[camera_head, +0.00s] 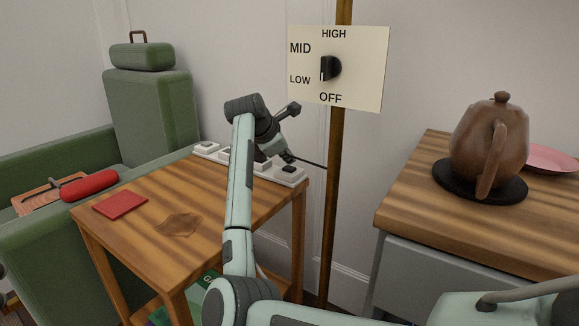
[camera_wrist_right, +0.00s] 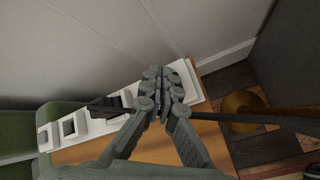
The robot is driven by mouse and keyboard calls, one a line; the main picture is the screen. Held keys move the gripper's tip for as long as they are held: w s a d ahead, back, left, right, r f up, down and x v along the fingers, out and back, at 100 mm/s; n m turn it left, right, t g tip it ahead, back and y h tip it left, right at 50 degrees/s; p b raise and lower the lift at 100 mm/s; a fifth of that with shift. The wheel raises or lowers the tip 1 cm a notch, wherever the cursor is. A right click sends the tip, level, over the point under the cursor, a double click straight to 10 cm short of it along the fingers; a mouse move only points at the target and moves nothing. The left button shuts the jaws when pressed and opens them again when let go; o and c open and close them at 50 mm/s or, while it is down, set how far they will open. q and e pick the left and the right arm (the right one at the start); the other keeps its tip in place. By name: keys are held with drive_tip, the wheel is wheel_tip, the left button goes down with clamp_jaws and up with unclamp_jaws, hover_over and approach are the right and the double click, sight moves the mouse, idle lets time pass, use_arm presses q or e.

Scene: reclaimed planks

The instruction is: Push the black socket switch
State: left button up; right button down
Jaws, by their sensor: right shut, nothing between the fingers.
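In the right wrist view, the shut fingertips (camera_wrist_right: 160,74) are over the white strip (camera_wrist_right: 187,77), and the fingers hide the switch there. Another dark block (camera_wrist_right: 106,106) shows left of the fingers.
A wooden post (camera_head: 333,195) stands right of the table, bearing a dial sign (camera_head: 362,72). A thin dark rod (camera_head: 311,163) runs between the strip and post. A red square (camera_head: 120,204) and brown cloth (camera_head: 178,224) lie on the table. A brown teapot (camera_head: 484,140) stands right.

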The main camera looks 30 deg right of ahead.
sight(288, 169)
drive_tip(key=shift+r+p, duration=1.65)
drive_tip(key=shift+r, duration=1.35)
